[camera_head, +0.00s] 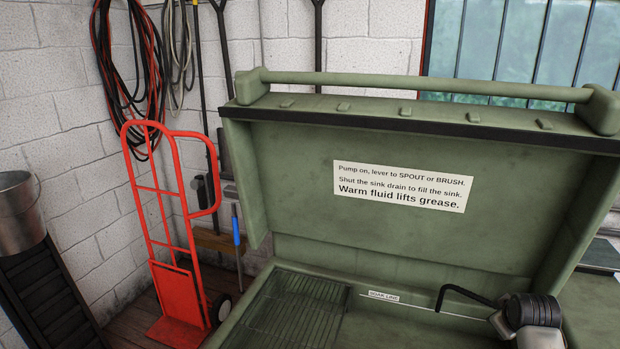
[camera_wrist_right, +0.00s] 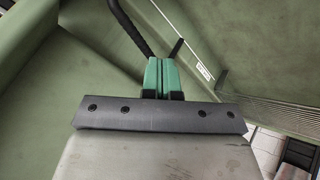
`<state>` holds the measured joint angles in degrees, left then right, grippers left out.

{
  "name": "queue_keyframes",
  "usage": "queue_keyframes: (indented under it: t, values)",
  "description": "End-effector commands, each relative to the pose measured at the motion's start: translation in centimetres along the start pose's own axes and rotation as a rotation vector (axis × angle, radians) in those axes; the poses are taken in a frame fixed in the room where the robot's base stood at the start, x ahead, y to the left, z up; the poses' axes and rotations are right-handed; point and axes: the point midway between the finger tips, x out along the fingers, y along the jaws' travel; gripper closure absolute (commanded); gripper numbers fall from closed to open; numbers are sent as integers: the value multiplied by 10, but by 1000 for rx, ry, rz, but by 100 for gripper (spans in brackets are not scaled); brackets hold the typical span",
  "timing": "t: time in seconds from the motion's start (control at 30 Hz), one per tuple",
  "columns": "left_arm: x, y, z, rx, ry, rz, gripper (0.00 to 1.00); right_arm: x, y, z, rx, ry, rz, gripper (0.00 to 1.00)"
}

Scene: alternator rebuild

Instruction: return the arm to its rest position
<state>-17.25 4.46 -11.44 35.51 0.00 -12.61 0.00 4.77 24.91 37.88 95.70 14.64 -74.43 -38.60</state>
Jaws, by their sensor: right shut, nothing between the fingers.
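My right gripper (camera_wrist_right: 161,62) shows in the right wrist view with its two green fingers together and nothing between them. It is over the inside of the green parts washer (camera_head: 360,240). A black bent spout (camera_wrist_right: 128,28) and a short black rod (camera_wrist_right: 176,48) show just beyond the fingertips; I cannot tell whether the fingers touch either. In the head view the black spout (camera_head: 468,291) reaches left from a black ribbed and grey part at the lower right, which may be my own arm. No right fingers show in the head view. My left gripper is not in view.
The washer's lid stands open with a white instruction label (camera_head: 402,187). A wire rack (camera_head: 292,312) lies in the basin's left part, beside a small work-light label (camera_head: 384,296). A red hand truck (camera_head: 178,300) and a metal bucket (camera_head: 18,215) stand left.

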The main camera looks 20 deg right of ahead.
Motion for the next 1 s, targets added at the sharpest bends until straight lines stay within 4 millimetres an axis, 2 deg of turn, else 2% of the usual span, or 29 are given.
queue_keyframes:
  t: [0.07,0.17,0.27,0.3,0.43,0.5,0.6,0.8,1.0]
  values:
    - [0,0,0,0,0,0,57,0,-5,0,-6,-3,-3,100]
    - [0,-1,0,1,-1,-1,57,-2,-33,3,-34,-20,-24,100]
    - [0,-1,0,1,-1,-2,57,-11,-88,11,-79,-51,-66,100]
    - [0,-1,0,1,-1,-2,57,-18,-116,16,-97,-64,-91,100]
    - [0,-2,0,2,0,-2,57,-51,-207,40,-133,-100,-181,100]
    - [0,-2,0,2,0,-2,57,-71,-243,51,-134,-112,-224,100]
    - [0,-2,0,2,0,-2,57,-97,-280,64,-126,-125,-276,100]
    - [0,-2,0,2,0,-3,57,-143,-330,84,-97,-146,-361,100]
    - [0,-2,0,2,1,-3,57,-186,-363,99,-53,-167,-437,100]
